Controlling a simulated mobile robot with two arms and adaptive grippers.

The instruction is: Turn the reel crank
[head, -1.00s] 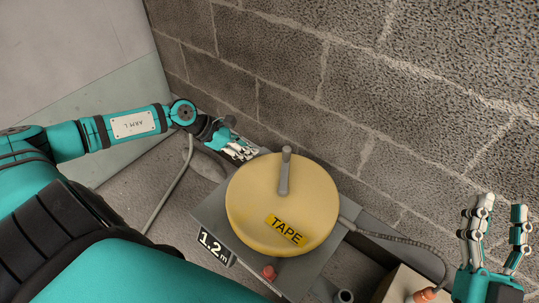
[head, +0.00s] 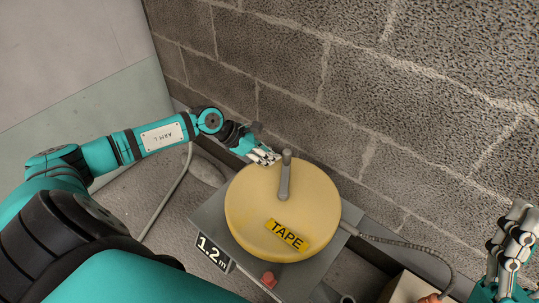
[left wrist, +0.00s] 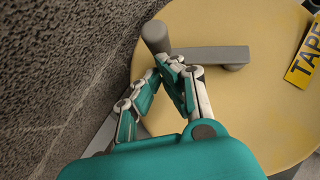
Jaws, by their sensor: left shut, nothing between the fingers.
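The yellow reel (head: 255,205) with a TAPE label sits on a grey box marked 1.2 m. Its grey crank (head: 285,178) lies across the top, with an upright knob at the wall-side end. My left gripper (head: 270,158) is over the reel's wall-side rim, just left of the knob, shut and empty. In the left wrist view the shut fingertips (left wrist: 172,62) are close to the crank knob (left wrist: 156,37) and arm (left wrist: 208,57); I cannot tell whether they touch. My right gripper (head: 515,235) is at the right edge, away from the reel; its fingers overlap in view.
A block wall (head: 330,80) runs close behind the reel. A red knob (head: 268,280) sits at the box's front. A grey conduit (head: 405,243) runs right from the box, toward a pale box (head: 405,288). A cable lies on the floor at left.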

